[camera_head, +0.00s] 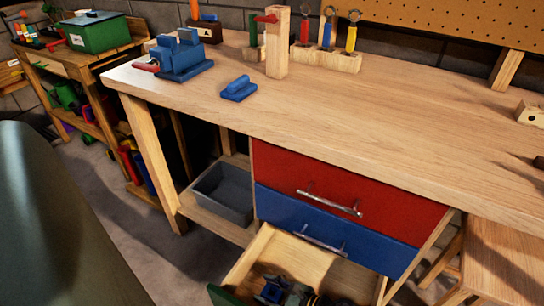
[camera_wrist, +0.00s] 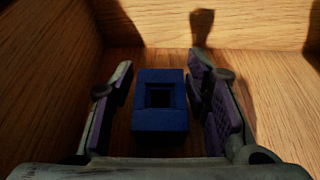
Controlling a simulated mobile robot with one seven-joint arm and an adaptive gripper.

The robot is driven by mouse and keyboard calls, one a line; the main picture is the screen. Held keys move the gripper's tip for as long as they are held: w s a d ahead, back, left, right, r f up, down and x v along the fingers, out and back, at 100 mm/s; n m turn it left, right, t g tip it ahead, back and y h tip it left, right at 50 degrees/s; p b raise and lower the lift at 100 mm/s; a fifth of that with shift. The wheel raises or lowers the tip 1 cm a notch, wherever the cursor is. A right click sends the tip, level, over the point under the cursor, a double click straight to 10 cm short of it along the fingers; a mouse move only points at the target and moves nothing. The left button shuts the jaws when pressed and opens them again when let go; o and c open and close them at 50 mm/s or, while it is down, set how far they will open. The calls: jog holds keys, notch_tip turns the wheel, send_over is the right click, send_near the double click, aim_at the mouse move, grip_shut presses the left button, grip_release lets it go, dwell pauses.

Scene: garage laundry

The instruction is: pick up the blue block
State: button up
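In the wrist view, the blue block (camera_wrist: 160,121) has a square hollow in its top and lies on the wooden floor of an open drawer. My gripper (camera_wrist: 160,80) is open, with one purple-padded finger on each side of the block. A narrow gap shows at the left finger; the right finger is very close, and I cannot tell if it touches. In the head view, the block (camera_head: 269,291) is a small blue patch inside the drawer (camera_head: 244,263), beside my dark gripper (camera_head: 285,294), partly hidden.
The drawer walls stand close around my gripper. Above is the workbench (camera_head: 400,130) with a blue vise (camera_head: 180,58), another small blue object (camera_head: 238,89) and a wooden post (camera_head: 278,45). A grey bin (camera_head: 222,192) sits on the lower shelf, and a stool (camera_head: 500,250) stands right.

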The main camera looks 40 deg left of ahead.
jog(key=c, duration=0.8)
jog(key=shift+r, duration=0.15)
jog(key=shift+c, duration=0.2)
notch_tip(320, 180, up, 28)
jog(key=p, duration=0.4)
